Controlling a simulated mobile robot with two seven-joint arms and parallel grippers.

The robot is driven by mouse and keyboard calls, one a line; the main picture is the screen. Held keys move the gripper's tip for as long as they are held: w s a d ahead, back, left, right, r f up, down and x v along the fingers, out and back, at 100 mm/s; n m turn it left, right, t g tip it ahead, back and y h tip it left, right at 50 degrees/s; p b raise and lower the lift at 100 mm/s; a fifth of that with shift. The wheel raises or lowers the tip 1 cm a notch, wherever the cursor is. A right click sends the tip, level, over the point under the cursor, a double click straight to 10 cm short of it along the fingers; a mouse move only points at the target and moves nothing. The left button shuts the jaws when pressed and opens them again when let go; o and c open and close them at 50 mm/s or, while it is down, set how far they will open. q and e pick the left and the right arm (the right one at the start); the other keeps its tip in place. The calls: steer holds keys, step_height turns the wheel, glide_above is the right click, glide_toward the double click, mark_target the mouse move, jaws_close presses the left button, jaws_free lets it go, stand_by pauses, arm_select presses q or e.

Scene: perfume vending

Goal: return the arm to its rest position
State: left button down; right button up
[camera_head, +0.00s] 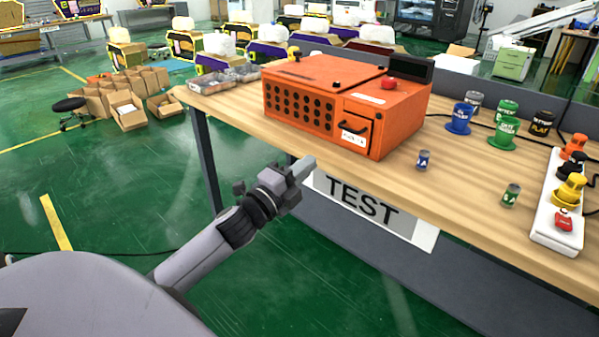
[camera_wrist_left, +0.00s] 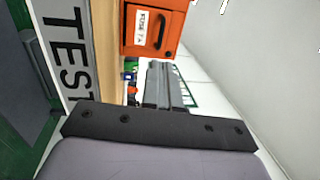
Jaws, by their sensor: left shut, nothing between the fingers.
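My left gripper (camera_head: 301,168) is in front of the table's front edge, just left of the TEST sign, with its arm coming up from the lower left. Its fingers are together with nothing between them. In the left wrist view the gripper (camera_wrist_left: 168,84) points past the orange machine (camera_wrist_left: 155,30). The orange machine (camera_head: 300,75) stands on the wooden table beyond the gripper, apart from it. My right gripper is not in view.
Green floor (camera_head: 120,200) left of the table is open.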

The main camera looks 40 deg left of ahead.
arm_select(q)
steer(key=s+d+f+n+g+p, duration=0.4)
steer(key=s+d+f+n, duration=0.3)
steer(key=s+f, duration=0.3)
steer(key=s+d+f+n+g+h+p, duration=0.1)
steer(key=s+d+f+n+g+p, duration=0.2)
steer(key=s, duration=1)
steer(key=d+f+n+g, duration=0.2)
steer(key=d+f+n, duration=0.3)
steer(key=f+n, duration=0.1)
steer(key=shift+s+d+f+g+p, duration=0.2)
steer(key=shift+s+f+g+p, duration=0.15)
steer(key=shift+f, duration=0.2)
steer(key=shift+w, duration=0.1)
